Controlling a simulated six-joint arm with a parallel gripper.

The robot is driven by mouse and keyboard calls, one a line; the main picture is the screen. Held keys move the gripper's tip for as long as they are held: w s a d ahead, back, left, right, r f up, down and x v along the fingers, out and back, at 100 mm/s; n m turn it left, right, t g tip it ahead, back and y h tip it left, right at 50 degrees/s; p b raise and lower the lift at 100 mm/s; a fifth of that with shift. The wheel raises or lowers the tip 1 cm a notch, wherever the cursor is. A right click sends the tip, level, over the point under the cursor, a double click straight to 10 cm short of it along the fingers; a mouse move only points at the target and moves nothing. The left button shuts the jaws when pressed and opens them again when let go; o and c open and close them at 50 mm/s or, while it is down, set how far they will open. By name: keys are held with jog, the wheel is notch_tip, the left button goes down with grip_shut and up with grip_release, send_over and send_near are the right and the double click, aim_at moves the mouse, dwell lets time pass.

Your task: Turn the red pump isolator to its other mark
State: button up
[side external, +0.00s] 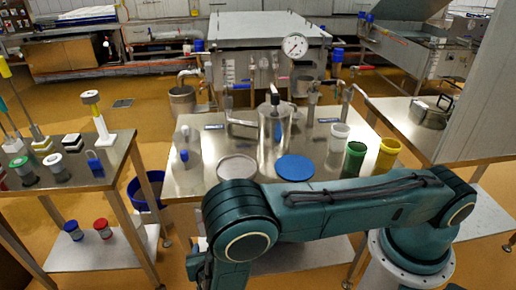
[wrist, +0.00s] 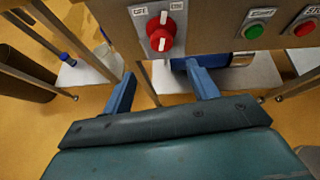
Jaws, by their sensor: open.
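The red pump isolator (wrist: 160,34) is a rotary knob on a pale plate on the metal front panel, at the top centre of the wrist view. A small white label sits at each upper corner of the plate; their lettering is too small to read surely. A pale mark shows near the top of the knob, but I cannot tell which label it points at. My gripper (wrist: 162,72) is open and empty, its two blue fingers spread below the knob in the picture, apart from it. In the side external view the arm hides the isolator and the fingers.
A green button (wrist: 256,30) and a red button (wrist: 304,28) sit right of the isolator on the panel. In the side view, the steel table (side external: 222,150) carries a steel pot (side external: 274,130), a blue disc (side external: 295,168) and several cups. A side table (side external: 118,150) stands left.

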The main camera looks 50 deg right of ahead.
jog(key=shift+s+a+r+m+t+h, duration=0.15)
jog(key=shift+s+a+m+h, duration=0.05)
jog(key=shift+s+a+h, duration=0.2)
jog(key=shift+s+a+r+m+t+h, duration=0.1)
jog(key=shift+s+a+m+t+h, duration=0.15)
jog(key=shift+s+a, duration=0.2)
jog(key=x, duration=1.4)
jog(key=shift+s, duration=0.1)
jog(key=shift+c, duration=0.2)
jog(key=shift+a, duration=0.1)
jog(key=c, duration=0.6)
